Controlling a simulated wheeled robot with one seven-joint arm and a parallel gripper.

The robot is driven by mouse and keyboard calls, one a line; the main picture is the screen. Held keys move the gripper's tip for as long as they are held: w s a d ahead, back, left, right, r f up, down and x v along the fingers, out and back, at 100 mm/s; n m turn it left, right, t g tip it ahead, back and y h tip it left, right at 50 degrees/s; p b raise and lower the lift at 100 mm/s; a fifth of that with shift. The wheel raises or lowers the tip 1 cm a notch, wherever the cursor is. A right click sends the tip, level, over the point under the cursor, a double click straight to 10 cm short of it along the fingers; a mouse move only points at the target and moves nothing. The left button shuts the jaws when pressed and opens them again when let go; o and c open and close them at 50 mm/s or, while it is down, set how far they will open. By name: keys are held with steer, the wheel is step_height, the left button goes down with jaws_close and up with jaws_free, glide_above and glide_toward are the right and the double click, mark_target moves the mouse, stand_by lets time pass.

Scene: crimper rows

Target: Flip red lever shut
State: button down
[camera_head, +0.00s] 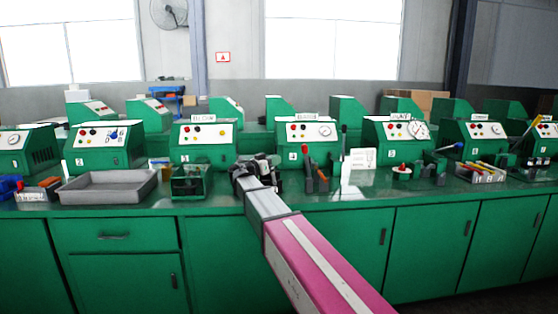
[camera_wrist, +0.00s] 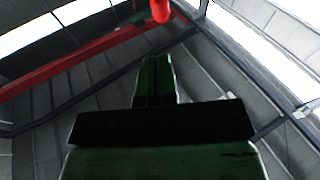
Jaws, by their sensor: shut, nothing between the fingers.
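A red lever (camera_head: 309,165) stands roughly upright, tilted a little, on the bench in front of the green machine (camera_head: 309,132) marked 4 in the head view. My gripper (camera_head: 258,174) is at the end of my pink and grey arm, to the left of this lever and low over the bench's front part. It is shut, with nothing in it, but its fingers are small and dark here. The wrist view looks up at the roof past a green body with a dark plate; a red rounded tip (camera_wrist: 161,11) shows at its top edge. I cannot tell whether it is this lever.
A grey tray (camera_head: 109,197) and a clear-sided green box (camera_head: 190,182) are left of my gripper. A dark lever (camera_head: 343,143) with a white base is right of the red one. Further right are a red knob (camera_head: 402,169) and a bin of coloured handles (camera_head: 483,175).

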mark_target(304, 149)
steer(key=x, duration=1.1)
steer(key=shift+w+d, duration=0.25)
steer(key=shift+d+r, duration=0.1)
steer(key=shift+d, duration=0.05)
steer(key=shift+d+r+m+g+y, duration=0.3)
steer(key=shift+d+r+m+y, duration=0.1)
steer(key=shift+d+y, duration=0.25)
steer(key=d+m+g+y, duration=0.2)
steer(key=d+m+y, duration=0.1)
steer(key=d+y, duration=0.55)
steer(key=d+f+m+g+y, duration=0.1)
steer(key=d+f+m+y, duration=0.1)
steer(key=d+f+y, duration=0.4)
steer(key=shift+d+f+y, duration=0.4)
steer(key=shift+d+f, duration=1.05)
steer(key=shift+f, duration=0.25)
steer(key=shift+s+f, duration=0.15)
steer(key=shift+f, duration=0.05)
steer(key=shift+d, duration=0.1)
